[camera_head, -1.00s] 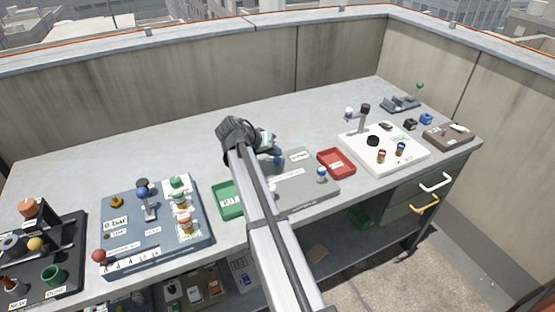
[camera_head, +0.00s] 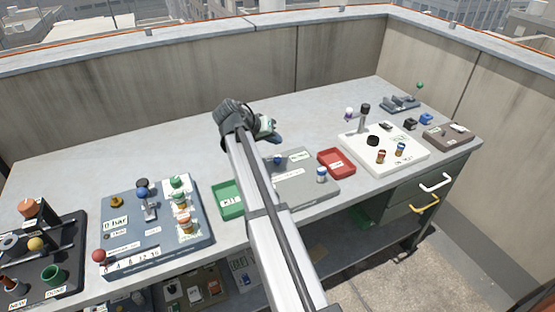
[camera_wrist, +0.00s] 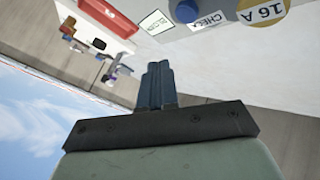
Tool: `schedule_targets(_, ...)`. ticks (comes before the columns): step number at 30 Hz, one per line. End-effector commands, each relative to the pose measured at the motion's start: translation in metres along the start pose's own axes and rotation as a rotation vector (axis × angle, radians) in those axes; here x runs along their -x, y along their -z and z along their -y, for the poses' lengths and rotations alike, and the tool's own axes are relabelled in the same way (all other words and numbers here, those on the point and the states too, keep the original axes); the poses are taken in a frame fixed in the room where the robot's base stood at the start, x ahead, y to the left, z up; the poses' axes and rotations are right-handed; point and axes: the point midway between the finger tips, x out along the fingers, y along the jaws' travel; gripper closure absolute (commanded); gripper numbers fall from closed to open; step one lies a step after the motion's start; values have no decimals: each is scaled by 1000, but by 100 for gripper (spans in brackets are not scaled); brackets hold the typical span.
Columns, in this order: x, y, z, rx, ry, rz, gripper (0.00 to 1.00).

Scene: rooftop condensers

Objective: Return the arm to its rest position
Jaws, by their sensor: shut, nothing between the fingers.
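My arm reaches up from the bottom of the head view, and my gripper (camera_head: 272,136) is at its far end, above the grey workbench (camera_head: 308,107). In the wrist view my gripper (camera_wrist: 158,84) has its two dark blue fingers together, with nothing between them. It is clear of the bench top. My arm hides part of the grey board (camera_head: 309,193) and the bench behind it.
A green tray (camera_head: 229,209) and a red tray (camera_head: 336,163) lie either side of the grey board. A white board (camera_head: 405,166) with small parts stands right, a blue-grey valve board (camera_head: 196,248) left. A concrete wall (camera_head: 200,95) runs behind. The back bench strip is clear.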

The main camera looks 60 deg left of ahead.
Motion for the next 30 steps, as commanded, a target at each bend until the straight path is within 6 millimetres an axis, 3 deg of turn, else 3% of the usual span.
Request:
schedule_targets(22, -3, 0, -3, 1, -1, 3, 100)
schedule_targets(26, -22, -4, -24, 7, -3, 30, 100)
schedule_targets(30, -63, -12, -69, 24, -2, 88, 100)
